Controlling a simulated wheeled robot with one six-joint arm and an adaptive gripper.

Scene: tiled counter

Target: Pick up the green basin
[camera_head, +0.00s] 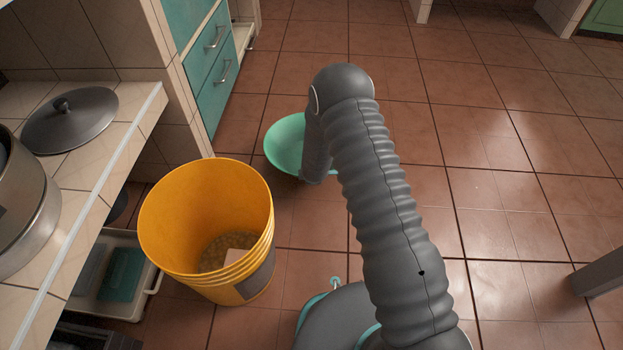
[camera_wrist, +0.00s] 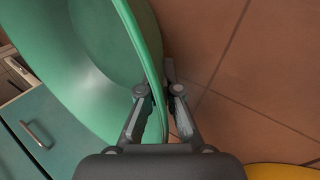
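The green basin (camera_head: 284,143) is a wide, shallow bowl beyond the yellow bucket in the head view, partly hidden by my arm. In the wrist view the basin (camera_wrist: 92,55) fills the upper left, its rim running down between my fingers. My gripper (camera_wrist: 159,95) has one finger inside the basin and the other outside, drawn close together on the rim. In the head view my gripper is hidden behind my arm. I cannot tell whether the basin touches the floor.
A yellow bucket (camera_head: 165,215) stands in front of the basin. Teal drawers (camera_head: 212,65) are close behind it on the left. A tiled counter (camera_head: 125,125) holds a pot lid (camera_head: 70,122) and a metal pot (camera_head: 28,215). The tiled floor to the right is mostly clear.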

